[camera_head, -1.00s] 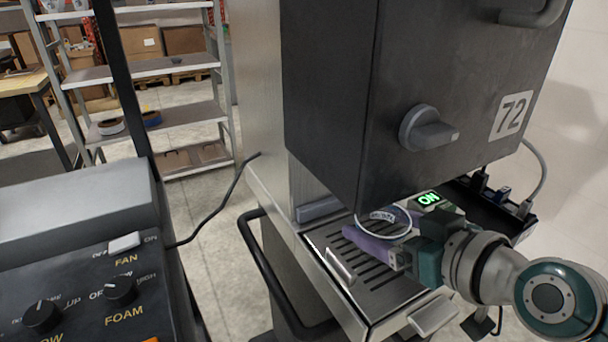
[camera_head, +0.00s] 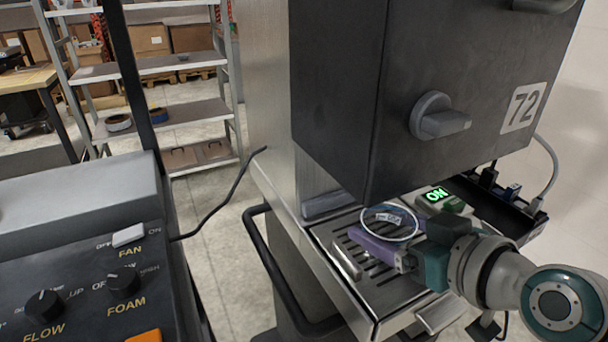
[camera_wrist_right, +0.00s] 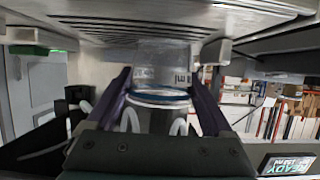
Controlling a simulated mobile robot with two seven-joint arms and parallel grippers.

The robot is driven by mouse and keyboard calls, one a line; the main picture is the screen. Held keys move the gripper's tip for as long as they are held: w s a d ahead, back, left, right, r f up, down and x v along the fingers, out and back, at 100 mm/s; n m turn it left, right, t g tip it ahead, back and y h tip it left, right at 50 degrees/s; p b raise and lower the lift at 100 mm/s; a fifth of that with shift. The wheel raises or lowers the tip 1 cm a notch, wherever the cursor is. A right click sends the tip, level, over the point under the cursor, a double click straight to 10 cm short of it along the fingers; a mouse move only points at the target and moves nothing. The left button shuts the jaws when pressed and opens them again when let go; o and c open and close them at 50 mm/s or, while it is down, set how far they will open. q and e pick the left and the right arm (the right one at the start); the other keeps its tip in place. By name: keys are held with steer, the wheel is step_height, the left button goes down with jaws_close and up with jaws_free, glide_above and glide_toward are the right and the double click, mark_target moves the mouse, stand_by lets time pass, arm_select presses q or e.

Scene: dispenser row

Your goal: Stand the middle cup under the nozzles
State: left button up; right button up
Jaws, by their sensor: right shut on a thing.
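A clear cup with a blue rim (camera_head: 391,222) is held above the slotted drip tray (camera_head: 338,236), below the dark dispenser head. My right gripper (camera_head: 385,243) is shut on the cup, its purple fingers at the cup's sides. In the right wrist view the cup (camera_wrist_right: 160,75) sits between both fingers, close to the tray's slatted surface (camera_wrist_right: 150,12). I cannot tell whether its base touches the tray. The nozzles are hidden behind the dispenser head (camera_head: 340,90). My left gripper is not in view.
A control panel with FLOW and FOAM knobs (camera_head: 123,283) stands at the left. A black rail (camera_head: 275,275) runs along the dispenser's left side.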

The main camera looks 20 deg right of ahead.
steer(key=shift+f, duration=0.25)
steer(key=o, duration=1.1)
steer(key=shift+r, duration=0.1)
steer(key=shift+s, duration=0.15)
steer(key=shift+s+r, duration=0.2)
steer(key=shift+s, duration=0.1)
steer(key=s+a+r+g+p, duration=0.2)
steer(key=s+g, duration=0.1)
steer(key=s, duration=0.4)
steer(key=s+a+r+n+g+h+p, duration=0.1)
steer(key=s+a+r+g+p, duration=0.1)
steer(key=s+r+g, duration=0.3)
steer(key=s+a+g+p, duration=0.2)
steer(key=s, duration=0.6)
step_height(320, 180, up, 37)
steer(key=p, duration=3.7)
steer(key=shift+a, duration=0.1)
